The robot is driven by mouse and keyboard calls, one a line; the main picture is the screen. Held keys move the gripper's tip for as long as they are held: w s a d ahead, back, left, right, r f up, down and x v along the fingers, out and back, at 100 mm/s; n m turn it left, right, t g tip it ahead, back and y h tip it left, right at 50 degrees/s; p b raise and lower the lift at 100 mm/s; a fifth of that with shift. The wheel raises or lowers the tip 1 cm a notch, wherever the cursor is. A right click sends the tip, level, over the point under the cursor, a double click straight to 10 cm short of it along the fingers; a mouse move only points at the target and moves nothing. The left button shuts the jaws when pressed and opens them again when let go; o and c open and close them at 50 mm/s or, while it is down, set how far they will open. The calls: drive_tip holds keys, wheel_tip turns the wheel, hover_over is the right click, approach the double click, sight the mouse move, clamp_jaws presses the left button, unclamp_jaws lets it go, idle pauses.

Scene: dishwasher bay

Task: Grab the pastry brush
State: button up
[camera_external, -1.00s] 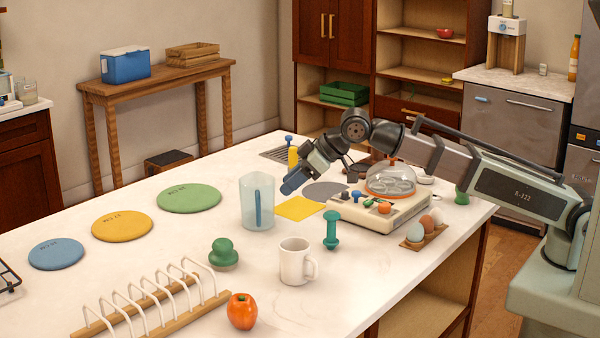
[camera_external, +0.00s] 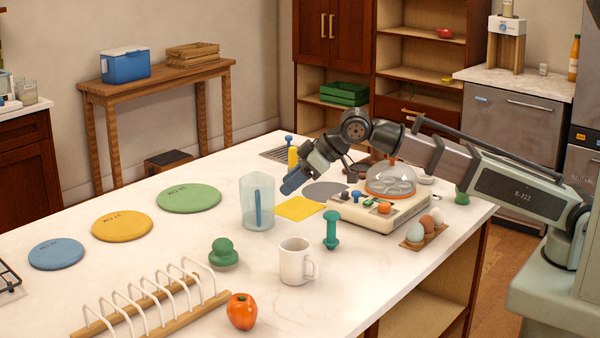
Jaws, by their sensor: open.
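I cannot pick out a pastry brush with certainty. A clear, bluish pitcher (camera_external: 248,205) stands on the white counter, with an upright blue strip (camera_external: 258,209) showing in it; I cannot tell what the strip is. A yellow upright item with a blue top (camera_external: 292,157) stands behind my gripper, partly hidden. My gripper (camera_external: 287,189), with blue ends, is open and points down and left, just right of the pitcher and above the counter. Its fingers are too small to show in detail, and nothing is visibly held.
A yellow square (camera_external: 299,208) and grey disc (camera_external: 325,190) lie below my gripper. A domed egg cooker (camera_external: 385,210), egg holder (camera_external: 424,238), white mug (camera_external: 295,262), green tool (camera_external: 331,231), green knobbed item (camera_external: 223,252), apple (camera_external: 242,312) and rack (camera_external: 160,309) stand around.

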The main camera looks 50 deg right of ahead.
drive_tip(key=o, duration=0.4)
wheel_tip(320, 180, up, 3)
drive_tip(key=m+t+h, duration=0.1)
drive_tip(key=m+h, duration=0.2)
drive_tip(key=m, duration=0.2)
hover_over(291, 161)
drive_tip(key=s+d, duration=0.3)
drive_tip(key=s, duration=0.2)
drive_tip(key=w+d+g, duration=0.1)
drive_tip(key=w+d, duration=0.4)
drive_tip(key=d, duration=0.1)
drive_tip(key=shift+w+a+f+n+g+y, duration=0.1)
drive_tip(key=shift+a+f+n+g+y, duration=0.2)
drive_tip(key=shift+a+f+n+g, duration=1)
drive_tip(key=shift+w+a+f+n+g+y, duration=0.25)
drive_tip(key=shift+a+f+n, duration=1.25)
drive_tip(key=shift+f, duration=1.5)
drive_tip(key=shift+a+f+n+g+y, duration=0.35)
drive_tip(key=shift+a+f+n+g, duration=0.75)
drive_tip(key=shift+f, duration=1.05)
